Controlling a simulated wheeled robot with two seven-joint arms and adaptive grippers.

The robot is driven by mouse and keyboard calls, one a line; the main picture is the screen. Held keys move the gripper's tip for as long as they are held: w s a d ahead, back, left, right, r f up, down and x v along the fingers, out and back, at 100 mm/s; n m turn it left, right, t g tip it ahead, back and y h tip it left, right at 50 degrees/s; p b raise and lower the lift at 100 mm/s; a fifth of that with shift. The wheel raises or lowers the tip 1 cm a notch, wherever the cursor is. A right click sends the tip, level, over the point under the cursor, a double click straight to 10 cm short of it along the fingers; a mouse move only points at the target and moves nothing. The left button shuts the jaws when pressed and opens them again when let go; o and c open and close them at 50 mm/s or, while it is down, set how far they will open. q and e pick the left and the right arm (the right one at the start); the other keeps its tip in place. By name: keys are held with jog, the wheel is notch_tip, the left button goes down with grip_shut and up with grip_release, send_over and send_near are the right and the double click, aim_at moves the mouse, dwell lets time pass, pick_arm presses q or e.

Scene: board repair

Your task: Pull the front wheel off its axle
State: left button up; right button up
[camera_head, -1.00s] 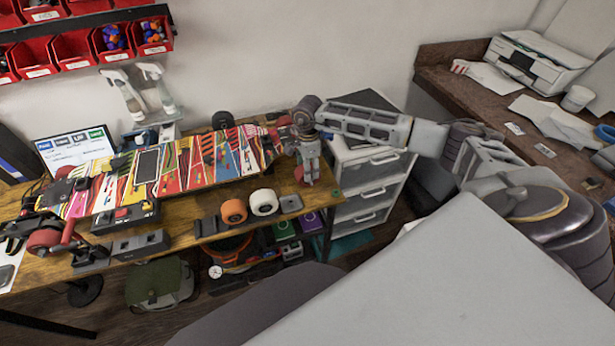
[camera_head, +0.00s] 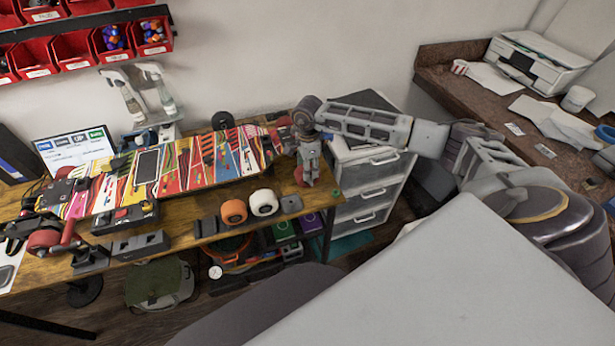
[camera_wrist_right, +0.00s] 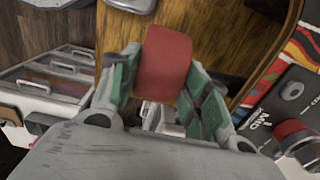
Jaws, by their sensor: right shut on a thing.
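The long skateboard (camera_head: 190,165) with a colourful striped deck lies across the wooden bench. My right gripper (camera_head: 307,178) is at the right end of the board, pointing down over the bench's right edge. In the right wrist view its two green-padded fingers (camera_wrist_right: 163,90) are shut on a red wheel (camera_wrist_right: 164,62), one finger on each side. The wheel shows against the wooden bench top, apart from the deck edge at the right. I see no axle in the wheel; its far side is hidden. My left gripper is not in view.
An orange wheel (camera_head: 234,211) and a white wheel (camera_head: 263,202) stand at the bench's front edge. A white drawer unit (camera_head: 366,190) stands close by on the right. Red bins (camera_head: 74,49) hang on the wall. A red wheel (camera_head: 43,241) is at the board's left end.

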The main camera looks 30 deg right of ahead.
jog(key=shift+s, duration=0.2)
jog(key=shift+s+a+p, duration=0.25)
jog(key=shift+s+p, duration=0.1)
jog(key=shift+s, duration=0.65)
jog(key=shift+s+a+p, duration=0.25)
jog(key=shift+s+p, duration=0.05)
jog(key=shift+s, duration=0.65)
jog(key=shift+s+a+p, duration=0.25)
jog(key=shift+s, duration=0.75)
jog(key=shift+s+a+p, duration=0.2)
jog(key=shift+s+a, duration=0.05)
jog(key=shift+s, duration=0.75)
jog(key=shift+r, duration=0.1)
jog(key=s+a+r+p, duration=0.1)
jog(key=s+r+p, duration=0.3)
jog(key=s+r, duration=0.2)
jog(key=shift+a+r, duration=0.2)
jog(key=shift+r, duration=0.25)
jog(key=shift+w, duration=0.1)
dwell(0.7)
